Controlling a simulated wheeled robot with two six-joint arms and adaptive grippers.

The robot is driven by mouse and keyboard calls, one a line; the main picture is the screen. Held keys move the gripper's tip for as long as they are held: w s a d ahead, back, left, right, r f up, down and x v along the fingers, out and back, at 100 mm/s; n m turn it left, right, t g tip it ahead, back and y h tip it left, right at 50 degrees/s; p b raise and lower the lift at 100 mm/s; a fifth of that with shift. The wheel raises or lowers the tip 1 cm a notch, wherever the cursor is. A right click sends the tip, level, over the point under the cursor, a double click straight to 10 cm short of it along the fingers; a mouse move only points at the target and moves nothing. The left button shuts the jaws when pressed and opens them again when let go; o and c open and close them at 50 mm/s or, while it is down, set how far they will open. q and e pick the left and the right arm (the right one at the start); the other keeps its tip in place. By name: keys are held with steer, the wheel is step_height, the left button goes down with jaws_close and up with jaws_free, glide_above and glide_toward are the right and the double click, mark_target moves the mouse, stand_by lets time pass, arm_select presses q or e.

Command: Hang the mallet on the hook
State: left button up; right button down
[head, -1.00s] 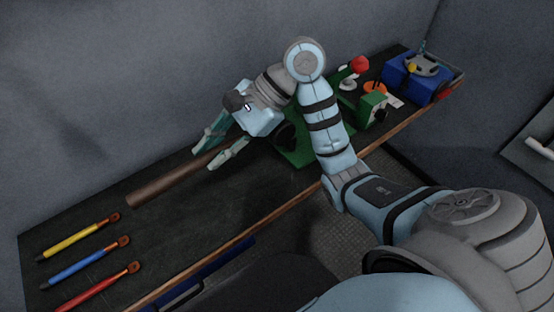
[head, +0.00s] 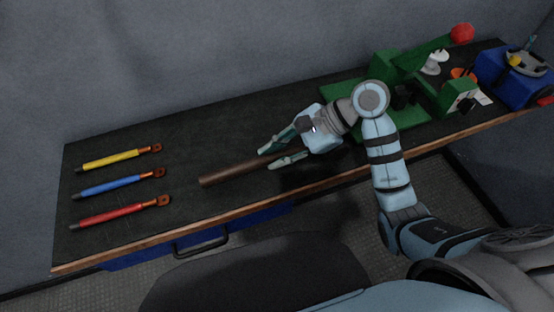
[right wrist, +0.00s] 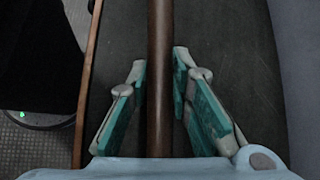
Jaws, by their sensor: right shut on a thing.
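The mallet's brown handle (head: 235,171) shows in the head view as a long round rod lying across the picture above the dark bench. My right gripper (head: 270,157) is shut on the handle; its fingers lie on either side of it. In the right wrist view the handle (right wrist: 160,70) runs straight between the teal finger pads (right wrist: 160,72). The mallet's head cannot be made out, and I cannot tell whether the handle touches the bench. I cannot make out a hook in either view. My left gripper is not in view.
Yellow (head: 110,159), blue (head: 108,186) and red (head: 108,213) rods with orange ends lie on the left of the bench (head: 190,135). A green machine (head: 385,68) with a red knob (head: 462,33) and a blue box (head: 512,78) stand at the right. A grey wall rises behind.

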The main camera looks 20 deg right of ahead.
steer(key=shift+f, duration=1.05)
steer(key=c, duration=1.4)
jaws_free()
steer(key=shift+b, duration=0.3)
steer(key=shift+c, duration=0.2)
